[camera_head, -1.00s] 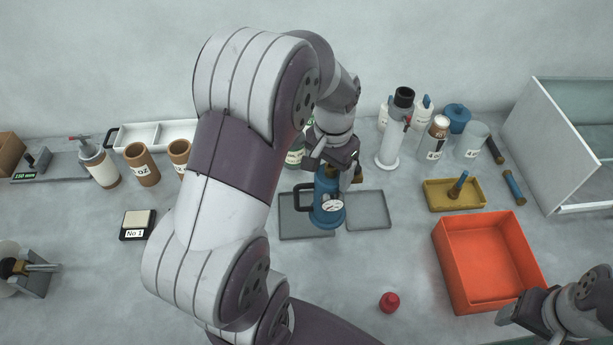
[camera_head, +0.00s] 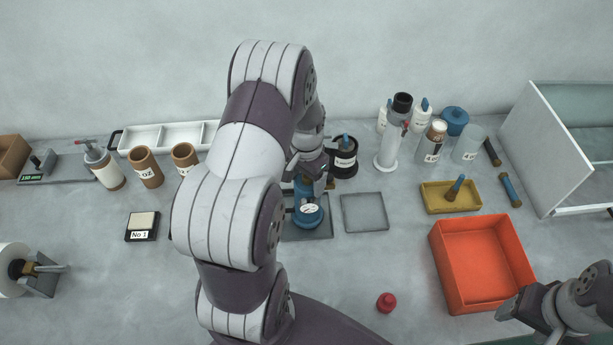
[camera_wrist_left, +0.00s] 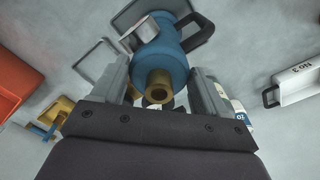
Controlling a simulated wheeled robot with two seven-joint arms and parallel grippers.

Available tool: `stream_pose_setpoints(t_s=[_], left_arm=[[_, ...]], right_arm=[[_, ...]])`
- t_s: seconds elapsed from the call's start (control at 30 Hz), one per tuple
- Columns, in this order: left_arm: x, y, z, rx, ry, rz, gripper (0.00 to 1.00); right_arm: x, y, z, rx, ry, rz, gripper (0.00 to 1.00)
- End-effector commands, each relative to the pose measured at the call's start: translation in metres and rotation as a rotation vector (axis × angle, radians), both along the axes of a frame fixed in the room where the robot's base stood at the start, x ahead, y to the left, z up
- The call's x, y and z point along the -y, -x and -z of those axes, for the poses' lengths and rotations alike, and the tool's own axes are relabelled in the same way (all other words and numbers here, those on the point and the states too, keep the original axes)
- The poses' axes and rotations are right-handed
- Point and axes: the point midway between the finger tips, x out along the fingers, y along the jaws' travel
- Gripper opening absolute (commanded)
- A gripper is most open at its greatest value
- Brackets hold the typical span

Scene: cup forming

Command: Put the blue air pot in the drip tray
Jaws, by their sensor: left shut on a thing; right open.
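The blue air pot (camera_head: 308,216), with a round white gauge, is upright over the left of two flat grey trays (camera_head: 325,230). I cannot tell whether its base touches the tray. My left gripper (camera_head: 311,182) is shut on the pot's upper part from behind. In the left wrist view the blue pot (camera_wrist_left: 164,58) stands between the fingers of the left gripper (camera_wrist_left: 160,85), its black handle to the right. My left arm hides the left part of that tray. My right gripper (camera_head: 530,306) is open and empty at the lower right.
A second grey tray (camera_head: 365,213) lies bare just right of the pot. A black labelled pot (camera_head: 345,160) stands close behind. A yellow tray (camera_head: 436,198) and an orange bin (camera_head: 482,260) are to the right. A red knob (camera_head: 386,302) lies in front. A small scale (camera_head: 142,226) is left.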

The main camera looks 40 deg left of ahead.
Motion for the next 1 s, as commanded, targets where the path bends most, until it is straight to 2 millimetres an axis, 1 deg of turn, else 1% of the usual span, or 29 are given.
stream_pose_setpoints(t_s=[0.13,0.17,0.2,0.23,0.47,0.57,0.6,0.67,0.9,1.0], left_arm=[[0.0,-0.001,0.003,0.002,-0.001,0.0,0.0],[0.0,0.0,0.003,0.0,0.0,0.0,0.8],[0.0,0.0,0.003,0.0,0.0,0.0,0.93],[0.0,0.0,0.003,0.0,0.0,0.0,0.99],[0.0,0.0,0.003,0.0,0.0,0.0,0.99],[0.0,0.0,-0.003,0.001,0.0,0.0,0.99],[0.0,-0.001,-0.006,0.002,-0.001,0.0,0.99],[-0.001,-0.001,-0.017,0.005,-0.002,0.0,0.99],[0.0,-0.001,-0.081,0.005,-0.003,0.0,0.99],[0.0,-0.001,-0.102,0.003,-0.002,0.0,0.99]], right_arm=[[0.0,0.0,0.003,0.0,0.0,0.0,0.64],[0.0,0.0,0.002,0.0,0.0,0.0,0.64],[0.0,0.0,0.002,0.0,0.0,0.0,0.64],[0.0,0.0,0.002,0.0,0.0,0.0,0.64],[0.0,0.0,0.002,0.0,0.0,0.0,0.64],[0.0,0.0,-0.001,0.0,0.0,0.0,0.64],[0.0,0.0,0.003,0.0,0.0,0.0,0.64],[0.0,0.0,0.008,0.0,0.0,0.0,0.64],[0.0,0.0,0.024,0.0,0.0,0.0,0.64],[0.0,0.0,0.028,0.0,0.0,0.0,0.64]])
